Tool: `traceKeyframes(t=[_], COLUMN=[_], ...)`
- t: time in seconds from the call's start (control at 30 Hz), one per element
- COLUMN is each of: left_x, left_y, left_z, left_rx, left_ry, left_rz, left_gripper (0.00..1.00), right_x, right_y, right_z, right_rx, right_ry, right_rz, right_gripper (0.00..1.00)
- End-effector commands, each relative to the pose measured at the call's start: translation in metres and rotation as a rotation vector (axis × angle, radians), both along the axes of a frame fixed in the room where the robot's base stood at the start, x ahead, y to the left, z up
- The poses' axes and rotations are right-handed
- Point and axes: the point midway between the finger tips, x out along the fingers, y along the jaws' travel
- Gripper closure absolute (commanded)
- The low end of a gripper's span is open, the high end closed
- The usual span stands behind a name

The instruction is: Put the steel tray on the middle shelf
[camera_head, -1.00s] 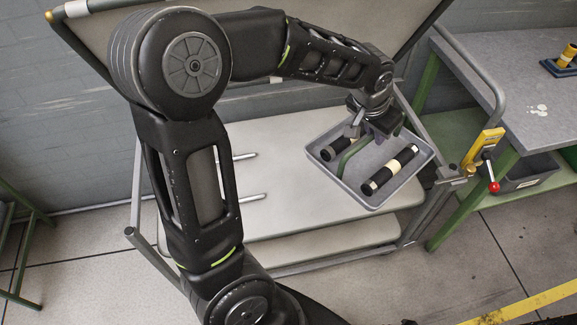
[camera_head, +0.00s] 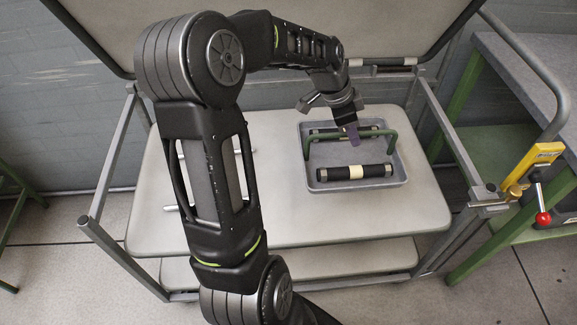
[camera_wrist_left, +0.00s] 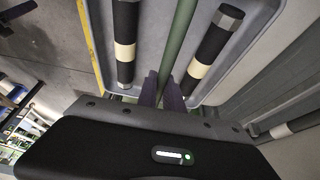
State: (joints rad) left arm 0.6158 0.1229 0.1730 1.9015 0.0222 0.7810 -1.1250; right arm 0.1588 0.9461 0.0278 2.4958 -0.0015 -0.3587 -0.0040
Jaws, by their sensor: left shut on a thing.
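The steel tray (camera_head: 400,178) is a shallow grey tray with a green bar handle (camera_head: 392,143). Two black rollers with cream bands lie in it, one in front (camera_head: 325,174) and one behind, partly hidden by the handle and gripper. My left gripper (camera_head: 354,136) is shut on the handle; its purple fingers also show around the green bar in the left wrist view (camera_wrist_left: 162,92). The tray is over the right half of the pale middle shelf (camera_head: 270,215), roughly level. I cannot tell whether its bottom touches the shelf. My right gripper is not in view.
The cart's upper shelf (camera_head: 200,35) hangs over the back. A lower shelf (camera_head: 310,272) lies beneath. Metal posts frame both sides. Right of the cart are a green-legged bench (camera_head: 535,85) and a yellow clamp with a red knob (camera_head: 543,217). The middle shelf's front is bare.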

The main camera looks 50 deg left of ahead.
Motion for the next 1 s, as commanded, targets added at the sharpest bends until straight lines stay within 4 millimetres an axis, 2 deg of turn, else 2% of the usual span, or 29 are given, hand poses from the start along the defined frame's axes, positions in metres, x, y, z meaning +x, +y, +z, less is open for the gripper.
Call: traceKeyframes(t=[0.13,0.23,0.5,0.6,1.0], left_x=[0.001,0.000,0.000,0.001,0.001], left_y=[0.000,0.000,-0.001,0.000,0.000], left_z=[0.001,-0.005,-0.048,-0.058,-0.064], left_rx=[0.002,0.000,-0.001,0.001,0.002], left_ry=[-0.002,0.000,0.002,-0.001,-0.002], left_rz=[0.001,0.000,0.001,0.000,0.001], left_gripper=[1.00,1.00,1.00,1.00,1.00], right_x=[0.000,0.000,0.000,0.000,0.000], right_y=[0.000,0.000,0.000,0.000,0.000], right_z=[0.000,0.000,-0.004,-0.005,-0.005], right_rx=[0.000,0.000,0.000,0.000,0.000], right_ry=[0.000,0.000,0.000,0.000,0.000], right_rz=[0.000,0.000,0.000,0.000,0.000], right_gripper=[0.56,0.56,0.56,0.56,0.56])
